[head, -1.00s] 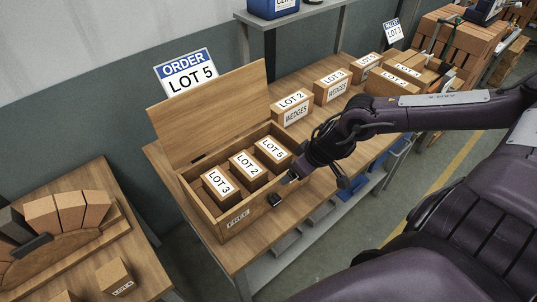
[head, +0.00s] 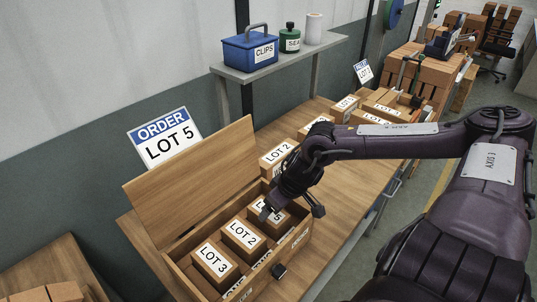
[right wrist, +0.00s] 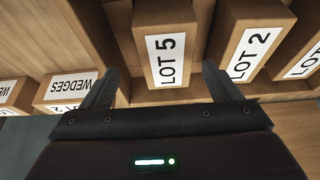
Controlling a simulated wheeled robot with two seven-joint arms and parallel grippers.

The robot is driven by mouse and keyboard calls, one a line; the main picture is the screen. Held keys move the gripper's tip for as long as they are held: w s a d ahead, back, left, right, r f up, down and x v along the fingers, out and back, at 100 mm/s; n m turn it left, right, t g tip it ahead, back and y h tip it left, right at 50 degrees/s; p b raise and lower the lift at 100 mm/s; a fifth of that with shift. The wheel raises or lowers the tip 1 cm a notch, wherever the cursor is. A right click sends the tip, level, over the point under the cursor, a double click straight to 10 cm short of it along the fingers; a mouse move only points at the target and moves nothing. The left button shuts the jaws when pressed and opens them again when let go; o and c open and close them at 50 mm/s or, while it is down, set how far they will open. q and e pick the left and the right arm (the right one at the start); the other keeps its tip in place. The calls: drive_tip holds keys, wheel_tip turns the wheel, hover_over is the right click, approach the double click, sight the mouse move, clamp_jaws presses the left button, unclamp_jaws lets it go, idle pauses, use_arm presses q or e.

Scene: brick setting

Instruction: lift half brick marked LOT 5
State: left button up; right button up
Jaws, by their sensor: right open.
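The half brick marked LOT 5 (head: 277,217) stands in an open wooden box (head: 190,172), at the end of a row beside the LOT 2 brick (head: 242,236) and the LOT 3 brick (head: 213,264). My right gripper (head: 290,209) is over the LOT 5 brick and partly hides it in the head view. In the right wrist view, the LOT 5 brick (right wrist: 165,42) appears between the two spread fingers of the right gripper (right wrist: 160,78). The jaws are open and empty. The LOT 2 brick (right wrist: 255,38) is close by the right finger. My left gripper is not in view.
An order sign (head: 165,138) reading LOT 5 stands behind the raised lid. Boxes of wedges (head: 278,157) line the bench beyond the box. A shelf (head: 280,60) above holds a blue CLIPS case (head: 249,49). The bench's front strip (head: 335,240) is clear.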

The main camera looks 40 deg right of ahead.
drive_tip(key=shift+w+a+f, duration=0.15)
drive_tip(key=shift+w+f, duration=0.1)
drive_tip(key=shift+f, duration=0.1)
drive_tip(key=shift+w+a+f, duration=0.25)
drive_tip(key=shift+w+f, duration=0.1)
drive_tip(key=shift+f, duration=0.1)
drive_tip(key=shift+w+a+f, duration=0.1)
drive_tip(key=shift+w+f, duration=0.05)
drive_tip(key=shift+f, duration=0.15)
drive_tip(key=shift+x, duration=0.95)
drive_tip(key=shift+f, duration=0.35)
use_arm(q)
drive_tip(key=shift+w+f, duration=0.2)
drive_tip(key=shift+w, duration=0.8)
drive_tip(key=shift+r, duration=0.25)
use_arm(e)
drive_tip(key=shift+f, duration=0.2)
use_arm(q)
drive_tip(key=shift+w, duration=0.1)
use_arm(e)
drive_tip(key=shift+w, duration=0.1)
clamp_jaws()
